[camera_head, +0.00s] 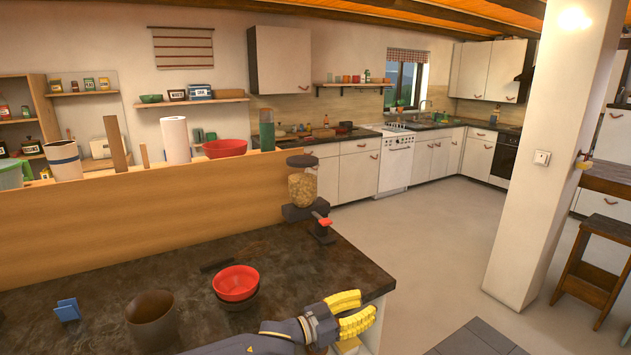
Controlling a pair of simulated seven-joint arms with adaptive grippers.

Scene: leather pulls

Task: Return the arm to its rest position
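My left gripper (352,312) reaches in from the bottom of the head view, over the front right end of the dark countertop (200,262). Its yellow fingers point right and show as separate pieces with a gap between them. I see nothing held in it. It is to the right of and nearer than the red bowl (236,282), apart from it. My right gripper is not in view.
The red bowl sits in a dark bowl (240,301). A brown pot (152,320) and a blue holder (67,310) stand at left. A dispenser (302,188) with a red handle stands at the counter's back right corner. Open floor (430,250) lies to the right, before a pillar (545,150).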

